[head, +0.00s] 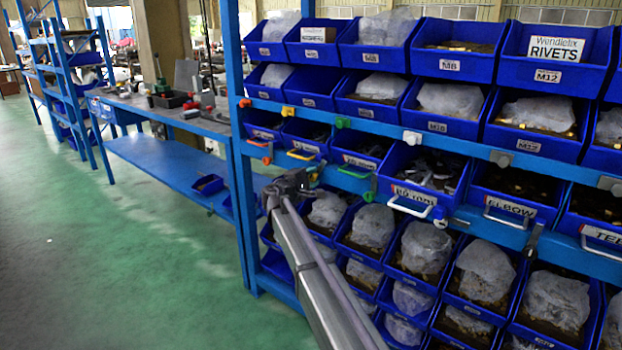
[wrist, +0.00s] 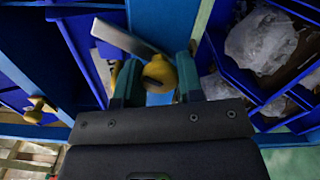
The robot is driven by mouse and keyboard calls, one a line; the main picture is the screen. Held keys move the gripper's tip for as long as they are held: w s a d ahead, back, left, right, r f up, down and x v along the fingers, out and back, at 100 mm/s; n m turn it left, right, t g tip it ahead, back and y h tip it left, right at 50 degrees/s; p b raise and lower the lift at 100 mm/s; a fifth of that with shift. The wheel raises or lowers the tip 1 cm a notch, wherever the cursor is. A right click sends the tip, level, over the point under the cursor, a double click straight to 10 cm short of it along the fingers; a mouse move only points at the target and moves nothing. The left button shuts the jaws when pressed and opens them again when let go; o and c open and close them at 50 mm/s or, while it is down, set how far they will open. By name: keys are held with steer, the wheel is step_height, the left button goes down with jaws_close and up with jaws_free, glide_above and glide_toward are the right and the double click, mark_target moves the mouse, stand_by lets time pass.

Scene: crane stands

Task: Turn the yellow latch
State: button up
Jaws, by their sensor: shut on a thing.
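The yellow latch (wrist: 158,72) shows in the wrist view as a rounded yellow knob beside a flat grey metal bar (wrist: 125,38) slanting up to the left. My gripper (wrist: 160,82) has its dark green fingers on both sides of the knob and is shut on it. In the head view my gripper (head: 312,178) is at the lower blue rail of the shelf, close to a yellow-handled bin (head: 300,154). The held knob is mostly hidden there by my gripper.
Another yellow knob (head: 288,111) sits on the upper rail. A green latch (head: 369,197) is to the right on the lower rail, and an orange-handled bin (head: 260,142) to the left. Loaded blue bins (head: 372,232) lie below. The green floor at left is open.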

steer(key=shift+n, duration=2)
steer(key=o, duration=0.9)
steer(key=v, duration=1.1)
